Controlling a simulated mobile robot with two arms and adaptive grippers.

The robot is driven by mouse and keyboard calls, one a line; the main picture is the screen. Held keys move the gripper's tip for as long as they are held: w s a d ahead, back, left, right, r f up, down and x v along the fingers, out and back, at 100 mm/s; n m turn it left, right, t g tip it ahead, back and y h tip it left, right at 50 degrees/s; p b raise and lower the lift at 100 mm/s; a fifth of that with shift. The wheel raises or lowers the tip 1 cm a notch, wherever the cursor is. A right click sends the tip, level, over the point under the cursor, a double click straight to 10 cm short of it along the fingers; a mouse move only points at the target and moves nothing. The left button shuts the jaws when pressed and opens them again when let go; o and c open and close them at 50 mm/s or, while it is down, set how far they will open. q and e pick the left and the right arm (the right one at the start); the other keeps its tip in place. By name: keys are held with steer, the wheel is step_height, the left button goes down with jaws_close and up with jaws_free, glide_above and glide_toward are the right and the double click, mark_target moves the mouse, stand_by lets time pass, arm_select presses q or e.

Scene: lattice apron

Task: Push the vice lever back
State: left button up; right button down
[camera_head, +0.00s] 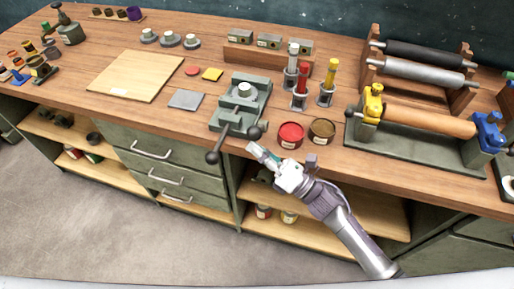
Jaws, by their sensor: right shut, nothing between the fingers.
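A grey-green vice (240,104) stands near the front edge of the wooden bench. Its dark lever (220,145) slants down at the front, with one ball end at lower left; another dark ball (254,132) shows at the right of the vice front. My right gripper (254,151) is shut and empty. It is at the bench's front edge, just right of and below the vice, its fingertips close under the right ball. I cannot tell whether they touch it. My left gripper is not in view.
Red (290,135) and brown (321,131) tins stand right of the vice. Behind them are upright colored tubes (302,84). A roller press (420,120) fills the right side. A pale board (136,75) and a grey plate (187,99) lie left. Drawers (165,165) are below.

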mark_target(260, 131)
steer(key=r+m+h+p, duration=0.1)
steer(key=m+p, duration=0.1)
steer(key=w+r+m+h+p, duration=0.1)
steer(key=r+m+p, duration=0.1)
steer(key=w+r+m+t+h+p, duration=0.1)
steer(key=r+m+p, duration=0.1)
steer(key=m+p, duration=0.1)
steer(key=shift+d+r, duration=0.1)
steer(key=shift+d, duration=0.2)
steer(key=shift+w+d+r+m+p, duration=0.1)
steer(key=shift+w+r+m+p, duration=0.1)
steer(key=shift+w+m+p, duration=0.15)
steer(key=shift+m, duration=0.25)
steer(key=w, duration=0.1)
steer(key=w+d+r+b, duration=0.1)
steer(key=w, duration=0.1)
steer(key=w+r, duration=0.1)
steer(key=w, duration=0.1)
steer(key=shift+w+d+r, duration=0.1)
steer(key=shift+d, duration=0.3)
steer(key=shift+w+r+h, duration=0.1)
steer(key=shift+h, duration=0.2)
